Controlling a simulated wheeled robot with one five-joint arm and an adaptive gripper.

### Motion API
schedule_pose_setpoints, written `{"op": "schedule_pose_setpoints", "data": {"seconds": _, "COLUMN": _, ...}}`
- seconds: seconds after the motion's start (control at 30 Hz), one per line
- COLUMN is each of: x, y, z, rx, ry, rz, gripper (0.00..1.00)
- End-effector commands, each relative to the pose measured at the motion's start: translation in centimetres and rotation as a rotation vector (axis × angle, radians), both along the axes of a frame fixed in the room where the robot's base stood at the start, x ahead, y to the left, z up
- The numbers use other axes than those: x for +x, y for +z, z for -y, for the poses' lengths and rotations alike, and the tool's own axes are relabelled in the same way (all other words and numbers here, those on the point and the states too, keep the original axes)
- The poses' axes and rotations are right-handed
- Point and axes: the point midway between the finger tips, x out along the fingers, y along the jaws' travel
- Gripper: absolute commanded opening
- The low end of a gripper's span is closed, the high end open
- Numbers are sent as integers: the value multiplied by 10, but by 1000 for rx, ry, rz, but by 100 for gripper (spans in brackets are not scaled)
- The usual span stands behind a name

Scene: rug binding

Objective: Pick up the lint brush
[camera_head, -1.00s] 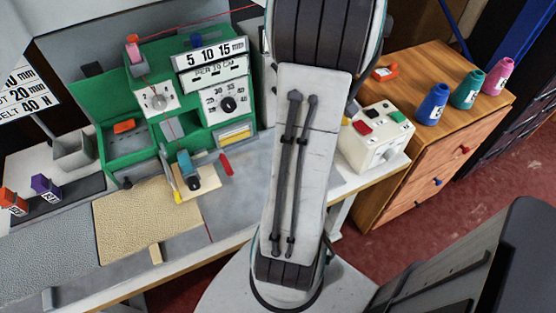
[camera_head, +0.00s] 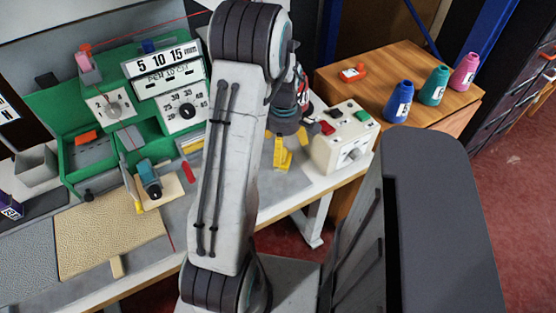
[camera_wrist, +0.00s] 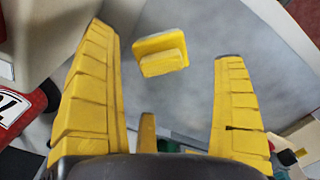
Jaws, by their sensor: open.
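In the wrist view, a small yellow block with a wider flat plate and a thin grey edge, which looks like the lint brush (camera_wrist: 161,52), lies on a grey surface. It sits in the gap between the two yellow fingers of my gripper (camera_wrist: 164,42), apart from both and nearer their tips. My gripper is open and empty. In the head view, my gripper (camera_head: 281,158) points down over the grey table, just left of the white control box. I cannot make out the brush in the head view; my arm and fingers may hide it.
The white control box (camera_head: 345,138) stands close to the right of my gripper. The green machine (camera_head: 100,150) is on the left, with a teal-and-black tool (camera_head: 149,180) before it. Thread cones stand on the wooden cabinet (camera_head: 340,85).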

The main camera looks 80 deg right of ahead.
Motion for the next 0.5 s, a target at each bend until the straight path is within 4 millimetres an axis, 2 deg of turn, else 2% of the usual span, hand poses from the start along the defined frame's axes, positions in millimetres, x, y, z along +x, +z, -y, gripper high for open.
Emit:
{"op": "schedule_pose_setpoints", "data": {"seconds": 0.27, "x": 0, "y": -22, "z": -2, "rx": 3, "ry": 0, "rz": 0, "gripper": 89}}
{"op": "schedule_pose_setpoints", "data": {"seconds": 0.5, "x": 0, "y": -51, "z": -3, "rx": 3, "ry": 0, "rz": 0, "gripper": 89}}
